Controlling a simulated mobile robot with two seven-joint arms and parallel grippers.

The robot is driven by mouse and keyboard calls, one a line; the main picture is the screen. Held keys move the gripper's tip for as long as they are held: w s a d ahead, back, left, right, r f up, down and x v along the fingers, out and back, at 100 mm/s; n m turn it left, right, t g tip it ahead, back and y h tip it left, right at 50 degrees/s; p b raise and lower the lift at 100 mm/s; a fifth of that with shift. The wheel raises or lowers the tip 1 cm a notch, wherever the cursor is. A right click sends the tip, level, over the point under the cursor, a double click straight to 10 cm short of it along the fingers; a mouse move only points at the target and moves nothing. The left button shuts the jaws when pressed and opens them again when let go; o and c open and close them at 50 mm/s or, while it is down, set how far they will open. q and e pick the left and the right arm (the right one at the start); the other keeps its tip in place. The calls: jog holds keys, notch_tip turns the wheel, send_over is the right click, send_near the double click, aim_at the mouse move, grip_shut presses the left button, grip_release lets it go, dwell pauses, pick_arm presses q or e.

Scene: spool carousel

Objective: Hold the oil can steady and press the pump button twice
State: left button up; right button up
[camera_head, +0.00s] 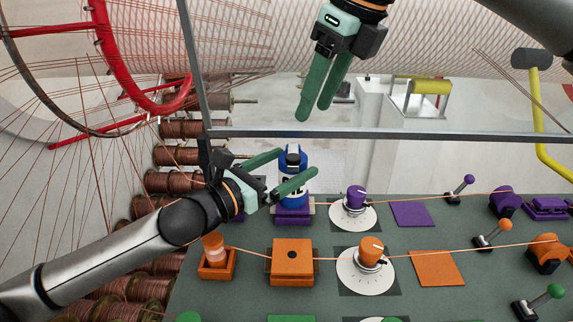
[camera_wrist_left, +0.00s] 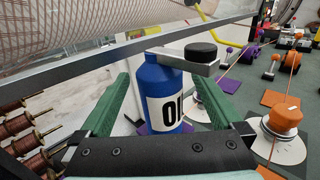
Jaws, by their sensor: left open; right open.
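The blue oil can (camera_head: 291,188) stands upright on a purple base (camera_head: 293,215) at the panel's far edge. In the left wrist view the can (camera_wrist_left: 158,88) shows a white label with black lettering, and a grey arm at its top carries a round black pump button (camera_wrist_left: 201,50). My left gripper (camera_head: 299,162) is open, its green fingers on either side of the can; the left wrist view shows gaps beside it. My right gripper (camera_head: 313,112) is open and empty, pointing down beyond the metal rail, above and apart from the can.
A metal rail (camera_head: 400,134) runs just behind the can. Purple (camera_head: 355,197) and orange (camera_head: 371,250) knobs with taut wires stand to the right. Copper spools (camera_head: 172,181) line the left. An orange box (camera_head: 292,262) sits in front of the can.

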pick_arm(q)
grip_shut()
pick_arm(e)
grip_shut()
dwell(0.9)
dwell(1.3)
